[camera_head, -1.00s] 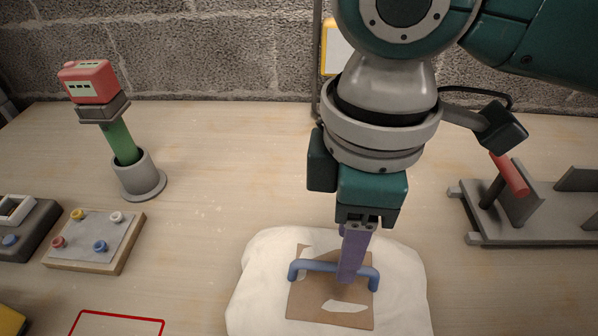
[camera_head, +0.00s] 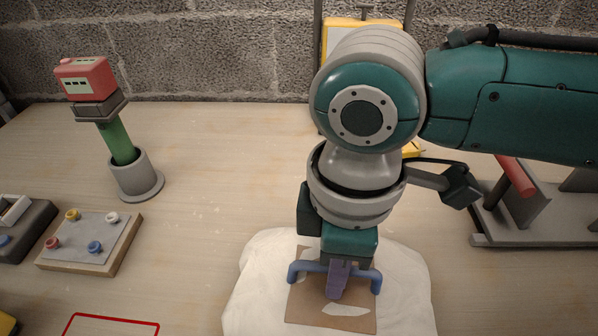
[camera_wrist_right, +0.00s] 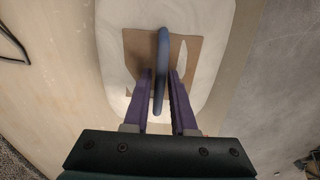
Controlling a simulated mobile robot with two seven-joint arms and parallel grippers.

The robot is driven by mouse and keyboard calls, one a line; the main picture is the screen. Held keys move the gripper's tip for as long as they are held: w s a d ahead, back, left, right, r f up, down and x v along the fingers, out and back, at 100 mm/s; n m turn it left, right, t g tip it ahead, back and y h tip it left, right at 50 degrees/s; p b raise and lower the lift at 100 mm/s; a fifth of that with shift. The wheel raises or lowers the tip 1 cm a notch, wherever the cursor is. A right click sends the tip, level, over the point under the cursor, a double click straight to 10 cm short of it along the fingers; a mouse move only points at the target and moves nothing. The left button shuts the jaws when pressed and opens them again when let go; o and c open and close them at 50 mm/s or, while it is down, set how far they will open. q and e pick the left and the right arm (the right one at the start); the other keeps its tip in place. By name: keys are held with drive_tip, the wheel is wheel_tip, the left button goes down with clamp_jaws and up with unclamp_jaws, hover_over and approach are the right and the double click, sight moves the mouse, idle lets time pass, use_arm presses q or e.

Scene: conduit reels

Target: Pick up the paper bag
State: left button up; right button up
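The paper bag (camera_head: 405,280) is a white, rounded, crumpled bag lying on the table at the bottom centre of the head view. It has a brown patch (camera_head: 300,305) and a blue arched handle (camera_head: 368,274) on top. My right gripper (camera_head: 336,294) points down at the middle of the handle. In the right wrist view, its purple fingers (camera_wrist_right: 160,78) stand apart on either side of the blue handle (camera_wrist_right: 162,45), with gaps beside it. The bag (camera_wrist_right: 205,15) rests below. My left gripper is not in view.
A red-topped device on a green post stands in a grey holder (camera_head: 136,178) at left. A button board (camera_head: 90,243) and a red outline (camera_head: 112,318) lie at lower left. A grey fixture with a red handle (camera_head: 516,176) stands at right.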

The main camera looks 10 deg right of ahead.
clamp_jaws()
idle(1.0)
